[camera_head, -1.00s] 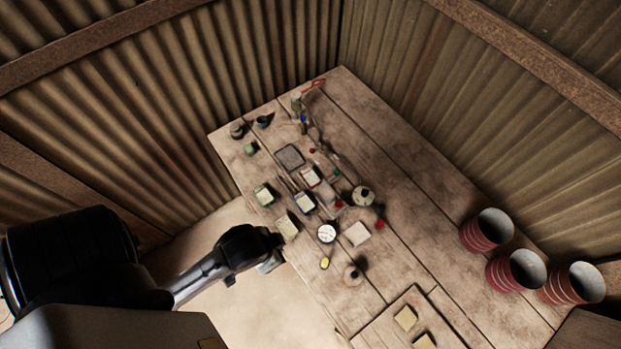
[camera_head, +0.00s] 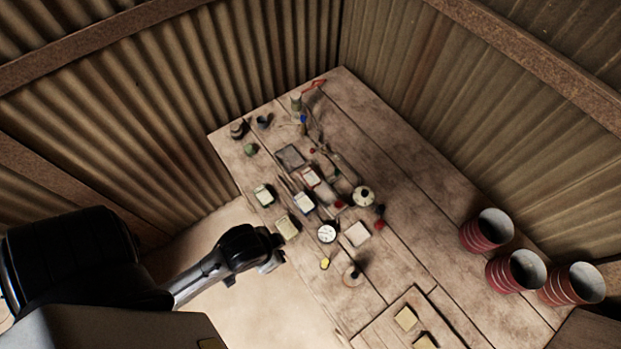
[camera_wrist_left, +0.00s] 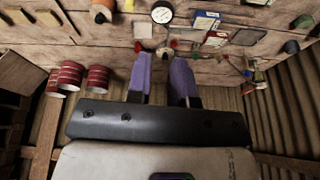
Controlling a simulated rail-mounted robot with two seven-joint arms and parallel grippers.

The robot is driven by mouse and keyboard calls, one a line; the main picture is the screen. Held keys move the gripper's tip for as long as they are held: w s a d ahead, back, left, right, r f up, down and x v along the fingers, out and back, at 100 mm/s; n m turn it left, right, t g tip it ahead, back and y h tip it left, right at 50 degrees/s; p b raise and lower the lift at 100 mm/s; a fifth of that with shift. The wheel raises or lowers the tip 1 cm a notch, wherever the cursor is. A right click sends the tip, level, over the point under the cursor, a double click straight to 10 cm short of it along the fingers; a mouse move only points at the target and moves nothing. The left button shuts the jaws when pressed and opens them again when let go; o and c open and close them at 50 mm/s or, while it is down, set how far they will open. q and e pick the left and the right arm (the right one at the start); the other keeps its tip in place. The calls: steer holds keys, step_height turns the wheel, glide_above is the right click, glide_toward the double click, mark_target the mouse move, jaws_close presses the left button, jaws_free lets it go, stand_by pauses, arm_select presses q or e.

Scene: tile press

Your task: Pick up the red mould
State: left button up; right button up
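The red mould (camera_head: 310,177) is a small red-edged frame with a pale middle, lying on the wooden table just behind a blue-edged mould (camera_head: 304,201). In the left wrist view the red mould (camera_wrist_left: 216,38) lies beyond the fingers, up and to the right, near the blue mould (camera_wrist_left: 205,22). My left gripper (camera_head: 274,262) is off the table's near left edge, well apart from the red mould. Its two purple fingers (camera_wrist_left: 162,60) stand apart with nothing between them. My right gripper is in neither view.
A green-edged mould (camera_head: 264,195), a white dial (camera_head: 327,233), a pale tile (camera_head: 357,233) and a round pale pot (camera_head: 363,196) lie around the moulds. Several red ribbed pots (camera_head: 486,230) stand at the right. Corrugated walls (camera_head: 480,90) close off the table's far sides.

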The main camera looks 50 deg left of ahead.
arm_select(q)
steer(key=o, duration=1.2)
steer(key=shift+f, duration=0.1)
